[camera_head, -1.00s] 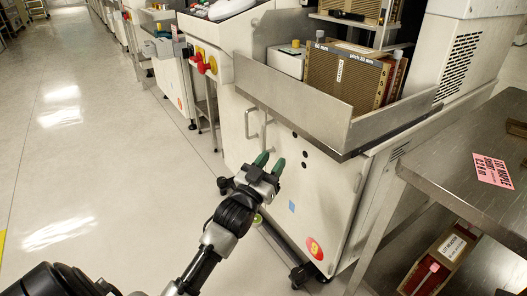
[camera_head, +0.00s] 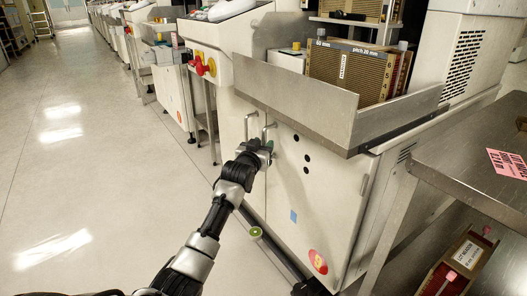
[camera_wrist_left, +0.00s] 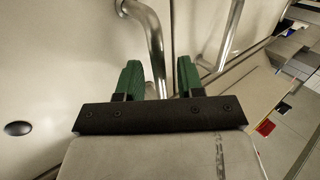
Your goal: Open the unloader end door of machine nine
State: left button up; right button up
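The end of the white machine has a door (camera_head: 325,190) with round dark holes, a blue label and a red-yellow sticker; it looks shut. Two metal bar handles stand side by side near its left edge: a left one (camera_head: 247,127) and a right one (camera_head: 266,124). My left gripper (camera_head: 264,147) is at the lower part of the right handle. In the left wrist view its green fingers (camera_wrist_left: 159,78) are apart, with one handle bar (camera_wrist_left: 155,38) running down between them and a gap each side. The other handle (camera_wrist_left: 231,35) is outside the fingers. My right gripper is not in view.
A metal tray shelf (camera_head: 300,120) juts out above the door, bearing a brown magazine (camera_head: 345,72). A steel table (camera_head: 470,150) with a pink sign stands close on the right. The floor (camera_head: 110,170) on the left is clear.

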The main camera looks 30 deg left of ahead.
pick_arm(q)
jog(key=shift+w, duration=0.4)
grip_shut()
jog(key=shift+s+a+r, duration=0.1)
